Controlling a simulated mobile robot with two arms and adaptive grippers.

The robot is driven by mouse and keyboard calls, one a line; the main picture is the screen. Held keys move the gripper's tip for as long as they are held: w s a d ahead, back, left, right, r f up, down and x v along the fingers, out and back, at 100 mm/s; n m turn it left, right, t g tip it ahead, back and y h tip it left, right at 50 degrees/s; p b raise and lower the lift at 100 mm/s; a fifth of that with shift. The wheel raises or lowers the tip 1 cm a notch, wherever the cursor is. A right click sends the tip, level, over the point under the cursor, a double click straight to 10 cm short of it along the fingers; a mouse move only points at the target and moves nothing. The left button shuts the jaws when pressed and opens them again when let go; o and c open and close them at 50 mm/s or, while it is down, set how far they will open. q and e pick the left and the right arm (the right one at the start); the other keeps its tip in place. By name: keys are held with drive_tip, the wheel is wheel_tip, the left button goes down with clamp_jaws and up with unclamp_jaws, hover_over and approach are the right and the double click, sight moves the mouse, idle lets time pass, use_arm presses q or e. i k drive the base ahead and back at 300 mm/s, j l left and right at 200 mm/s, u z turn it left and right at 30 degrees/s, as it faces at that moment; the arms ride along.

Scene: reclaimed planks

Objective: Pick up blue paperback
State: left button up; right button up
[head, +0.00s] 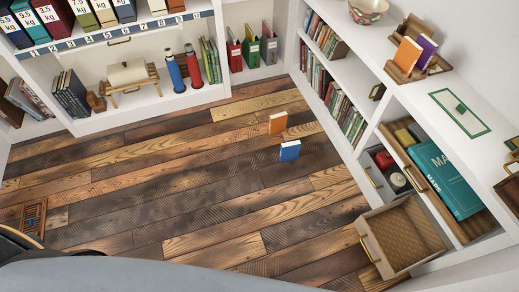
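A small blue paperback (290,151) stands upright on the plank floor (190,190) in the head view, right of the middle. A small orange book (278,123) stands upright just behind it on the floor, apart from it. Neither of my grippers shows in this view.
A drawer (402,235) stands pulled out at the lower right of the right-hand shelf unit (372,78). A back shelf (165,101) holds books, a red bottle (193,67) and a blue bottle (175,71). A wooden slatted item (33,217) lies at the left.

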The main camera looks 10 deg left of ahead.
sight(290, 151)
drive_tip(key=z, duration=1.3)
drive_tip(key=j+z, duration=0.3)
drive_tip(key=z, duration=0.2)
drive_tip(key=j+z, duration=0.7)
drive_tip(key=z, duration=0.25)
drive_tip(key=k+j+z, duration=0.15)
drive_tip(key=z, duration=0.35)
drive_tip(key=k+j+z, duration=0.3)
drive_tip(key=z, duration=0.15)
drive_tip(key=k+j+z, duration=0.25)
drive_tip(key=z, duration=0.15)
drive_tip(key=k+z, duration=0.45)
drive_tip(key=k+j+u, duration=0.2)
drive_tip(key=k+u, duration=0.15)
drive_tip(key=k, duration=0.15)
drive_tip(key=k+j+u, duration=0.3)
drive_tip(key=k, duration=0.15)
